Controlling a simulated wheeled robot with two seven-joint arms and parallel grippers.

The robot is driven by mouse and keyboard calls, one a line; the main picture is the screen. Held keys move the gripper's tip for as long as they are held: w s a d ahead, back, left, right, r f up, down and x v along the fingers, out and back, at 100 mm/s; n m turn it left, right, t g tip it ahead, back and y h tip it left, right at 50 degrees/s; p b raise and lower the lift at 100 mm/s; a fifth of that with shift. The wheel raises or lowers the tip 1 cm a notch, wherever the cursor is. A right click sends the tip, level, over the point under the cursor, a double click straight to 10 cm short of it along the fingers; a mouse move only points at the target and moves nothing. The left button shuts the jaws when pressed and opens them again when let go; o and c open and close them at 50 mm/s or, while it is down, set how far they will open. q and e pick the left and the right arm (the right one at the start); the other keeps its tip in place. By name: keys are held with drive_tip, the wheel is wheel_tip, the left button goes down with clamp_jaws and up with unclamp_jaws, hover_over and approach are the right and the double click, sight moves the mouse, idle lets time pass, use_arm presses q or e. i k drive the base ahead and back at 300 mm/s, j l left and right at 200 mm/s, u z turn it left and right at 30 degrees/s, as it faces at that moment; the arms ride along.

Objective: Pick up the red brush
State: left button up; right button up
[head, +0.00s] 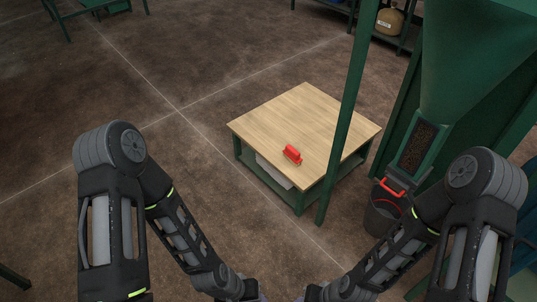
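The red brush (292,154) lies on the light wooden top of a low table (290,108), close to the table's front edge. Nothing touches it. My two arms come in from the lower left and lower right and reach toward the bottom middle of the head view. Both grippers are cut off below the bottom edge, so their fingers do not show. The brush is well above and beyond the visible ends of the arms.
A green post (348,110) stands at the table's right side. Green frames stand at the back. The floor left of the table is clear.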

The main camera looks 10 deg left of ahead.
sight(290, 153)
drive_tip(key=z, duration=1.6)
drive_tip(key=u, duration=1.6)
drive_tip(key=i+j+z, duration=0.1)
drive_tip(key=i+j, duration=0.15)
drive_tip(key=i+j+z, duration=0.1)
drive_tip(key=i+j, duration=0.15)
drive_tip(key=j, duration=0.2)
drive_tip(key=i+j+z, duration=0.1)
drive_tip(key=i+j, duration=0.15)
drive_tip(key=j, duration=0.15)
drive_tip(key=i+j+z, duration=0.1)
drive_tip(key=i+j, duration=0.15)
drive_tip(key=j, duration=0.15)
drive_tip(key=i+j+z, duration=0.1)
drive_tip(key=j, duration=0.3)
drive_tip(key=i+j+z, duration=0.1)
drive_tip(key=i+j, duration=0.2)
drive_tip(key=j, duration=0.15)
drive_tip(key=i+j+z, duration=0.1)
drive_tip(key=j, duration=0.35)
drive_tip(key=i+j+z, duration=0.1)
drive_tip(key=i+j, duration=0.15)
drive_tip(key=j, duration=0.2)
